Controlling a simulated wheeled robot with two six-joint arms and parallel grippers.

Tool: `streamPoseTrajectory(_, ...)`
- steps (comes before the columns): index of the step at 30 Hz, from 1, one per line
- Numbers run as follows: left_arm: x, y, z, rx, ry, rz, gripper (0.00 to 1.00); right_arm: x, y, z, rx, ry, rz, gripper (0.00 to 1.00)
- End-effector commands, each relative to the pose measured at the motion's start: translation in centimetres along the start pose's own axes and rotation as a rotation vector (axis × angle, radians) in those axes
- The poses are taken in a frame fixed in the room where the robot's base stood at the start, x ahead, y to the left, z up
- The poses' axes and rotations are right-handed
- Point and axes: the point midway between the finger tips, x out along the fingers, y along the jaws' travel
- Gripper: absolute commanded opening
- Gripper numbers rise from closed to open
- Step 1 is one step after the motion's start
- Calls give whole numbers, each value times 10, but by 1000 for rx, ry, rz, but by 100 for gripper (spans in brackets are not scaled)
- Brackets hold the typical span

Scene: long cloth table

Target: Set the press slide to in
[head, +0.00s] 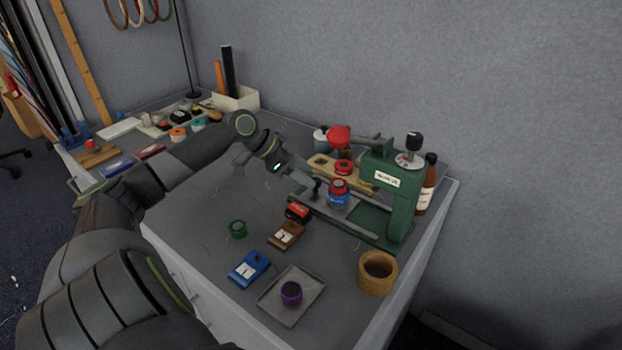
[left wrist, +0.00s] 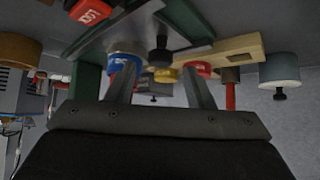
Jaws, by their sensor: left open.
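The green press (head: 378,190) stands at the right of the table, with a red ball on its lever and a white label. Its slide is a flat rail along the base, with a black knob (head: 316,186) toward its left end. A red and blue round die (head: 339,192) sits on the press just right of the knob. My left gripper (head: 307,181) reaches in from the left, close to the knob. In the left wrist view, which is upside down, the knob (left wrist: 158,52) appears between the two spread, empty fingers (left wrist: 160,88); I cannot tell whether they touch it. My right gripper is out of view.
A wooden board (head: 325,166) with a red piece lies behind the press. A bottle (head: 427,185) is at right.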

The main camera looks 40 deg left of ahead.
Motion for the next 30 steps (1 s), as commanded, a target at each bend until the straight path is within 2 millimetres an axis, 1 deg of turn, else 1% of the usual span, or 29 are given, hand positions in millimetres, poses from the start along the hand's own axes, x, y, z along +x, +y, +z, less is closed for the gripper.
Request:
streamPoseTrajectory(1, 7, 0, 0, -2, 5, 2, 48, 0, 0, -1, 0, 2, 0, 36)
streamPoseTrajectory(3, 14, 0, 0, -1, 4, 2, 48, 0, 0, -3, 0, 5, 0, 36)
streamPoseTrajectory(7, 22, 0, 0, -1, 2, 1, 48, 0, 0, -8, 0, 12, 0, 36)
streamPoseTrajectory(12, 27, 0, 0, -1, 0, 0, 48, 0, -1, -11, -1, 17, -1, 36)
streamPoseTrajectory(19, 27, 0, 0, 0, 0, 0, 48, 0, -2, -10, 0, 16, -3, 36)
streamPoseTrajectory(30, 27, 0, 0, 0, 0, 0, 0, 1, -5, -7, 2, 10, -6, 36)
